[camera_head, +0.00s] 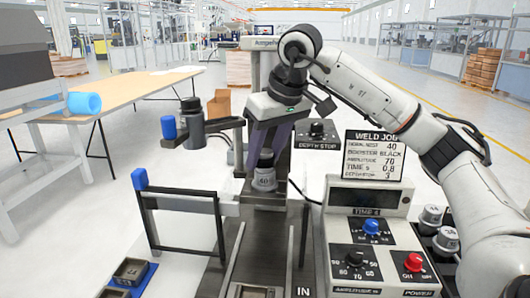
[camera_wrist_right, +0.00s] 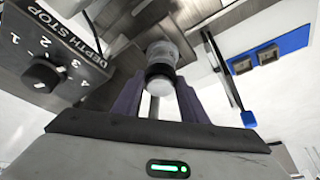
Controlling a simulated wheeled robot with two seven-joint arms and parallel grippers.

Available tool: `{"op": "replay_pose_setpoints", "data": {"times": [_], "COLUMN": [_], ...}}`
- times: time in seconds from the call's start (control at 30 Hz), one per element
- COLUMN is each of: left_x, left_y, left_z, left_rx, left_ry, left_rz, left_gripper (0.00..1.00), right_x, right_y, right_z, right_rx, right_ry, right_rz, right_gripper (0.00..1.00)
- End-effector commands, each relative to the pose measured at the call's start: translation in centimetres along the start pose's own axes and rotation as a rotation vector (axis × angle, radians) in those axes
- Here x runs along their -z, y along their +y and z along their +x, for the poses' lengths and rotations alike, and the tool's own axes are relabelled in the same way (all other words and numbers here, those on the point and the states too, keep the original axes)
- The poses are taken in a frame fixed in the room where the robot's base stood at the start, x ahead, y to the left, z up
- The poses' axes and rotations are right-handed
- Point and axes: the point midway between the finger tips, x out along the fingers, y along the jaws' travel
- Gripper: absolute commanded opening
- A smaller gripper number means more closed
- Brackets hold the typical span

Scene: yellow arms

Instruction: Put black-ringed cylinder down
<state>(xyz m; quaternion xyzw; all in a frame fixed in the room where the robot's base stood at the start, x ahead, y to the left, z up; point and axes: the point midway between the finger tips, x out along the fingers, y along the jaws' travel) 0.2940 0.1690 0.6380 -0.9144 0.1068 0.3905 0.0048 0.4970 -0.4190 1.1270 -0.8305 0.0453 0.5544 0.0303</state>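The black-ringed cylinder (camera_head: 264,179) is a small grey-white piece marked 40. It is upright over the dark track of the weld machine in the head view. In the right wrist view its end and black ring (camera_wrist_right: 160,72) show between the fingertips. My right gripper (camera_head: 266,150) reaches down from above. Its purple-grey fingers (camera_wrist_right: 160,92) lie on both sides of the cylinder and look closed on it; the contact itself is small and hard to see. Whether the cylinder's base touches the surface below is unclear. My left gripper is not in view.
The control panel (camera_head: 370,245) with knobs and the WELD JOB sign (camera_head: 374,157) stand right of the cylinder. A DEPTH STOP dial (camera_head: 317,130) is close to the gripper. Similar grey cylinders (camera_head: 446,241) stand at the right. A blue-tipped lever (camera_head: 140,178) and blue tray (camera_head: 128,277) are left.

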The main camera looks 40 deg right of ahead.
Motion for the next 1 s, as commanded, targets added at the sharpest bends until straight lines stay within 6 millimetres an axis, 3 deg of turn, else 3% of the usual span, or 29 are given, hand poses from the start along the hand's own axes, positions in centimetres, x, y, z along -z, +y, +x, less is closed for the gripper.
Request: {"op": "replay_pose_setpoints", "data": {"times": [0.1, 0.47, 0.57, 1.0], "left_x": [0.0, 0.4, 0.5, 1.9], "left_y": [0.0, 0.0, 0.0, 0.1], "left_z": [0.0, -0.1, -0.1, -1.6], "left_rx": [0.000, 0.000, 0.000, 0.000], "left_ry": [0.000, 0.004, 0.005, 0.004], "left_rz": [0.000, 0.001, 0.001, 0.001], "left_gripper": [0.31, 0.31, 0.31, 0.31], "right_x": [0.0, 0.2, 0.3, 0.4], "right_y": [0.0, 0.0, 0.0, 0.0], "right_z": [0.0, -0.7, -2.0, -11.2], "right_rx": [-0.001, 0.000, 0.002, -0.001], "right_ry": [-0.001, 0.001, 0.004, 0.003], "right_rz": [0.000, 0.000, 0.000, 0.000], "right_gripper": [0.55, 0.55, 0.55, 0.55]}}
